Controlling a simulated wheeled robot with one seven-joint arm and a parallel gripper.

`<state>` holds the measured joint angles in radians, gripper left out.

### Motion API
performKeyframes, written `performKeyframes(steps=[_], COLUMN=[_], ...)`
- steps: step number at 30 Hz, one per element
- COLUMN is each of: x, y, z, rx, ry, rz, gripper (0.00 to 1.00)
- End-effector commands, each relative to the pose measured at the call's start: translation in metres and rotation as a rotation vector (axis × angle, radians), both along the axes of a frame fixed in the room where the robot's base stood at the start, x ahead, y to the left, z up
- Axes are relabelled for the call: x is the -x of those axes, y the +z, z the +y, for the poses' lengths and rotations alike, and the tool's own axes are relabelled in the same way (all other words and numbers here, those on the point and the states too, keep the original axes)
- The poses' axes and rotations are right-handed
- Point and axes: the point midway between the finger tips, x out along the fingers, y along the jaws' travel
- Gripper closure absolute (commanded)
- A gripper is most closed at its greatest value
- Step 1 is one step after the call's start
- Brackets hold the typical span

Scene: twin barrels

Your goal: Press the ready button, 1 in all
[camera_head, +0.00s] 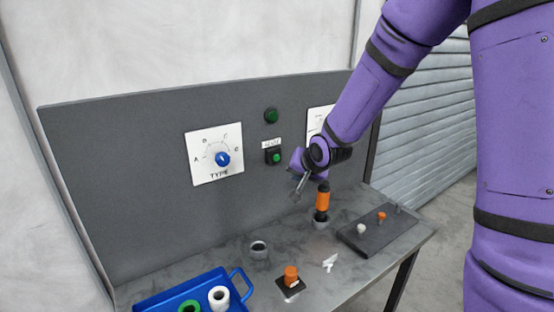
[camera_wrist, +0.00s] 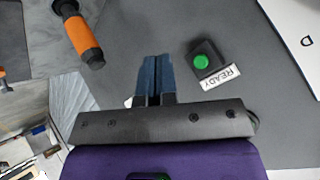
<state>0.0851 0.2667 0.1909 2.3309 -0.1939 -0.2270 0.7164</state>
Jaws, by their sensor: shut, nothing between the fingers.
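The ready button (camera_head: 277,158) is a green button in a dark square housing on the grey upright panel, under a small white label. In the wrist view the green button (camera_wrist: 201,62) sits to the right of my fingertips, with its READY label (camera_wrist: 221,77) beside it. My gripper (camera_head: 299,190) is shut and empty, in front of the panel, to the right of and lower than the button. In the wrist view my shut fingers (camera_wrist: 154,62) point toward the panel, apart from the button.
An orange and black cylinder (camera_head: 322,202) stands upright close to my gripper. A dial plate (camera_head: 199,150) is left of the button, and a round green lamp (camera_head: 271,115) is above it. A blue tray (camera_head: 240,283), an orange-topped piece (camera_head: 291,275) and a dark peg board (camera_head: 365,241) occupy the table.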

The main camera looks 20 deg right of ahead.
Motion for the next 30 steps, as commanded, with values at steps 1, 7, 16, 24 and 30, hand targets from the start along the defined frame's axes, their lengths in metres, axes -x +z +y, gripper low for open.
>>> performKeyframes(steps=[1,7,16,24,30], x=[-0.006,-0.031,-0.06,-0.067,-0.068], y=[0.0,-0.001,0.0,0.0,0.0], z=[0.003,0.011,0.02,0.022,0.022], rx=[0.0,-0.001,-0.001,0.0,0.0], ry=[0.003,0.001,-0.001,-0.001,0.0], rz=[0.0,0.0,0.0,0.001,0.001], gripper=[1.0,1.0,1.0,1.0,1.0])
